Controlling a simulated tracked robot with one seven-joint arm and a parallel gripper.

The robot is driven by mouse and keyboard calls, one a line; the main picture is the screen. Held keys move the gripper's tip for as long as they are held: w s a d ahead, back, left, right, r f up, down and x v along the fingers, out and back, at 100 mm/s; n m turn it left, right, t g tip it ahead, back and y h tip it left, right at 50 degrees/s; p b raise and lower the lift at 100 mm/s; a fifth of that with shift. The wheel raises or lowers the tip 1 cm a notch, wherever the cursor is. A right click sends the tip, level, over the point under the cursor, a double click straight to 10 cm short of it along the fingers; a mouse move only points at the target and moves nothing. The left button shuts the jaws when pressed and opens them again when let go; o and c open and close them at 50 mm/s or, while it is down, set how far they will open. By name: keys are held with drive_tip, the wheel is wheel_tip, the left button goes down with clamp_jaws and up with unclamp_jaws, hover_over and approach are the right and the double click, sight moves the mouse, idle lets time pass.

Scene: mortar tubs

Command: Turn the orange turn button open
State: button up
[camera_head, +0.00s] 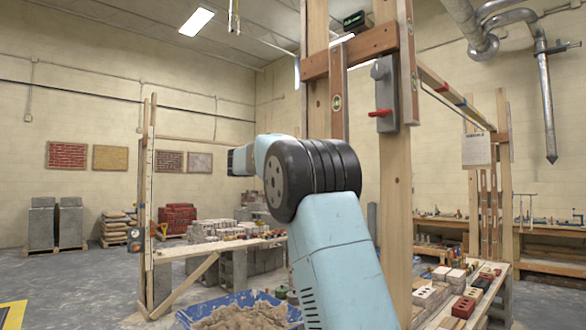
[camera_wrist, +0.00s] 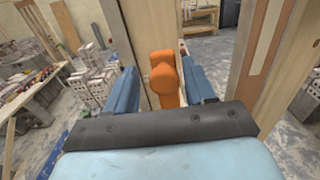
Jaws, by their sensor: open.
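The orange turn button (camera_wrist: 164,82) shows in the wrist view, in front of a pale wooden board. It has a rounded, knob-like front and a thicker orange part above and behind it. My gripper (camera_wrist: 162,88) is open, with one blue finger to the left of the orange button and one to the right. The button appears between the fingers in the picture; I cannot tell whether either finger touches it. In the head view I cannot make out the orange button. My blue arm with its black joint covers the middle of that view.
A wooden post (camera_head: 394,200) stands close to my arm, with a grey box with a red lever (camera_head: 380,113) on it. A blue tub of mortar (camera_head: 240,297) sits low at the front. Benches with bricks (camera_head: 440,290) stand right and behind. Open floor lies left.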

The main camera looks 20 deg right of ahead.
drive_tip(key=v, duration=1.3)
drive_tip(key=shift+a, duration=0.4)
drive_tip(key=shift+s, duration=0.1)
